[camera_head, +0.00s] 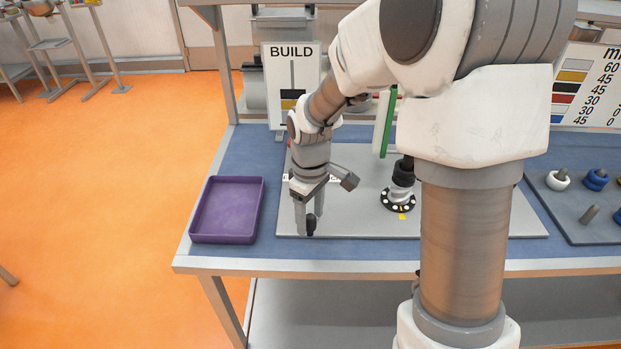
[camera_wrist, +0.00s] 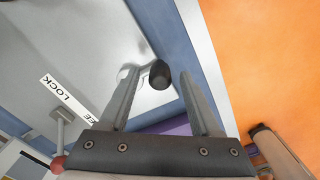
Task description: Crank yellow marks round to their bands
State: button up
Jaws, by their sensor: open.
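My gripper (camera_head: 308,219) points down at the front left of the grey board (camera_head: 345,228). Its fingers are open on either side of a small black knob (camera_head: 311,226). In the wrist view the black knob (camera_wrist: 159,75) stands between the finger ends, with gaps at both sides. A black dial with white dots (camera_head: 398,200) sits on the board to the right, with a black-topped post (camera_head: 403,172) above it. A yellow square (camera_head: 402,217) lies at the dial's front edge. My arm hides part of the board behind.
A purple tray (camera_head: 199,222) lies left of the board. A BUILD card (camera_head: 291,75) stands behind. A dark tray with rings on pegs (camera_head: 572,225) is at the right. A LOCK label (camera_wrist: 62,93) and a red-ended lever (camera_wrist: 57,163) show in the wrist view.

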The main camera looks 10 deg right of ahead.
notch_tip(320, 180, up, 15)
jog(key=p, duration=0.1)
dwell(0.5)
jog(key=s+d+r+m+t, duration=0.2)
jog(key=s+m, duration=0.2)
jog(key=s, duration=0.5)
jog(key=s+d+r+m+t, duration=0.3)
jog(key=s+m, duration=0.2)
jog(key=s, duration=0.3)
jog(key=shift+s+d+t, duration=0.2)
jog(key=shift+s+t, duration=0.1)
jog(key=shift+s, duration=0.05)
jog(key=shift+r, duration=0.1)
